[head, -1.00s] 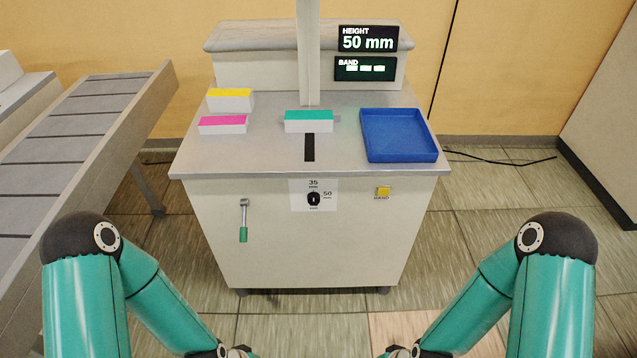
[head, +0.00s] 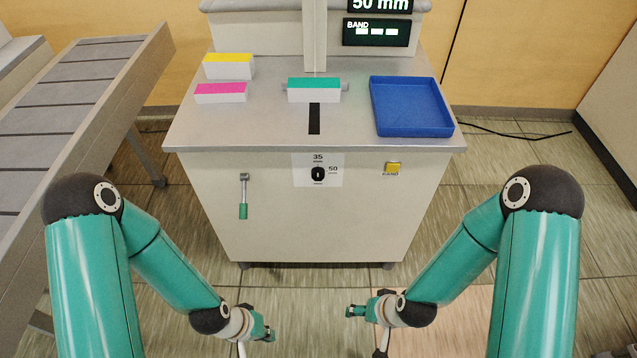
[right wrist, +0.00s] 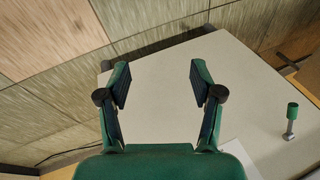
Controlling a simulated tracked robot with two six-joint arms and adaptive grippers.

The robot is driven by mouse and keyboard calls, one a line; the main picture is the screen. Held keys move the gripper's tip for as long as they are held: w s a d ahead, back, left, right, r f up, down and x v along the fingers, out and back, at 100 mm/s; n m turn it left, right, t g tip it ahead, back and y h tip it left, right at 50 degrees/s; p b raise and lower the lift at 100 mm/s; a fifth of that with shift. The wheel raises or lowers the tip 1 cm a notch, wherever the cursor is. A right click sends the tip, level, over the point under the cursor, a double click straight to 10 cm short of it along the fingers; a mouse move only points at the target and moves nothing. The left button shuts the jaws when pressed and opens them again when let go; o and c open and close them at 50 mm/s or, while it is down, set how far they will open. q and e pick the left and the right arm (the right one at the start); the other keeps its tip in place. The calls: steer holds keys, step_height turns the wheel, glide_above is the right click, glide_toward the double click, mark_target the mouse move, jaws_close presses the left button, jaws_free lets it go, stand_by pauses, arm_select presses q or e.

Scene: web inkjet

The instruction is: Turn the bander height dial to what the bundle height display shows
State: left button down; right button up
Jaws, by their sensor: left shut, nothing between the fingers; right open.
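The bundle height display (head: 380,4) is cut by the top edge of the head view; it reads 50 mm. The bander height dial (head: 318,174) is a small black knob on a white label on the cabinet front. My left gripper (head: 268,335) is shut and empty, low and left of the dial. My right gripper (head: 352,311) is low and right of it; in the right wrist view it is open and empty (right wrist: 157,72), facing the cabinet front.
A yellow BAND button (head: 392,168) is right of the dial. On the top are a teal-topped bundle (head: 314,90), a yellow one (head: 229,67), a magenta one (head: 221,93) and a blue tray (head: 411,107). A conveyor (head: 75,110) stands left.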

steer(key=w+a+f+t+h+b, duration=0.1)
steer(key=w+t+b, duration=0.1)
steer(key=w+b, duration=0.15)
steer(key=w+a+f+t+b, duration=0.2)
steer(key=w, duration=0.3)
steer(key=m+t+h+b, duration=0.1)
steer(key=t+h+b, duration=0.3)
steer(key=t+b, duration=0.95)
glide_toward(318, 177)
arm_select(q)
step_height(318, 177, down, 23)
steer(key=b, duration=0.1)
steer(key=shift+r+b, duration=0.15)
steer(key=shift+b, duration=0.25)
arm_select(e)
steer(key=shift+g, duration=0.95)
steer(key=w, duration=0.3)
steer(key=w+r, duration=0.1)
steer(key=w, duration=0.5)
steer(key=shift+d+r, duration=0.35)
